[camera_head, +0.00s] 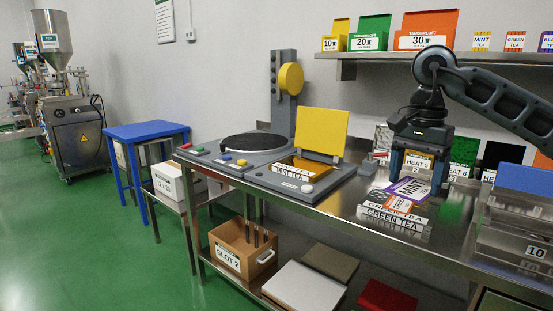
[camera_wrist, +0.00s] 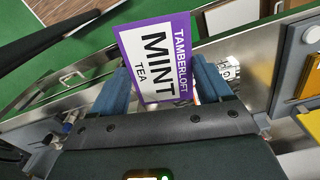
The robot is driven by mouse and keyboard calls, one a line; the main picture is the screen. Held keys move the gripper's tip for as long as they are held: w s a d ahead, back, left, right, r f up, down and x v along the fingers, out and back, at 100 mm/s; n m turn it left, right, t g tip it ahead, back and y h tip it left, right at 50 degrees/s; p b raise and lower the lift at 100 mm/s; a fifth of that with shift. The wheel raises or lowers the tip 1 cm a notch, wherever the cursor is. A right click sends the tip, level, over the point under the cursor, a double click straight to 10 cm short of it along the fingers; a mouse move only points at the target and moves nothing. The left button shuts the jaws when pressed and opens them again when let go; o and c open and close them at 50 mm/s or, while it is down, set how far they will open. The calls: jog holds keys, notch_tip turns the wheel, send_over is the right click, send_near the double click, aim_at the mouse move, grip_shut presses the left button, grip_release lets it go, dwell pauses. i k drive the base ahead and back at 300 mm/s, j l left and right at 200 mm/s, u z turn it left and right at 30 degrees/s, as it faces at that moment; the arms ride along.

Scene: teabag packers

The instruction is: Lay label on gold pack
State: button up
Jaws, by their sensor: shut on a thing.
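My gripper (camera_head: 416,176) is shut on a purple-edged label (camera_head: 408,190) above the right part of the steel bench. In the wrist view the label (camera_wrist: 157,58) sits between the blue fingers (camera_wrist: 165,88) and reads "Tamberloft Mint Tea", with its far part sticking out past them. The gold pack (camera_head: 301,166) lies flat in the grey station (camera_head: 322,185) under a raised yellow lid (camera_head: 322,130), to the left of my gripper. A gold area (camera_wrist: 312,80) shows at the right edge of the wrist view.
Green Tea labels (camera_head: 393,222) lie on the bench just below the held label. A grey round-plate machine (camera_head: 245,148) with a column stands left of the station. Heat-marked blocks (camera_head: 462,152) stand at the back. A clear bin marked 10 (camera_head: 510,240) is at right.

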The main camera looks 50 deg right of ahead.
aim_at(302, 165)
jog(key=i, duration=1.6)
jog(key=i+j+z, duration=0.1)
jog(key=i+z, duration=0.3)
jog(key=i+j+z, duration=0.35)
jog(key=i, duration=0.2)
jog(key=l+z, duration=0.1)
jog(key=z, duration=1.1)
